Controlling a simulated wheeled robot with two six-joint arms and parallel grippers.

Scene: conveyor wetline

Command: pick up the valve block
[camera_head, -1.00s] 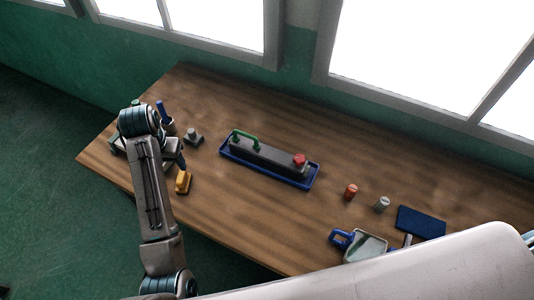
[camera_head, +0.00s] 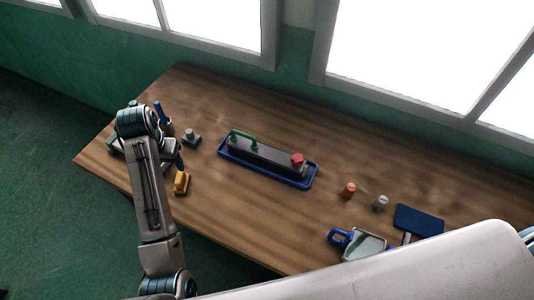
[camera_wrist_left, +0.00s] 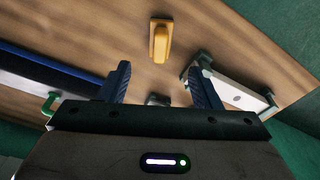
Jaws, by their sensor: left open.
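A small grey block (camera_head: 191,138) with a round stub on top stands on the left part of the table; it looks like the valve block, though no label shows. My left gripper (camera_head: 176,156) is close beside it in the head view, partly hidden by my own arm. In the left wrist view the open left gripper (camera_wrist_left: 160,88) has its two blue fingers apart with nothing held. A small grey piece (camera_wrist_left: 158,99), probably the same block, shows between them, mostly covered by the gripper body. My right gripper is not in view.
A blue tray (camera_head: 232,158) holds a long dark block (camera_head: 268,157) with green handle and red knob. A yellow piece (camera_head: 181,182) and a pale bar with green ends (camera_wrist_left: 240,92) are near the gripper. Red (camera_head: 348,190) and grey (camera_head: 380,203) cylinders stand right.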

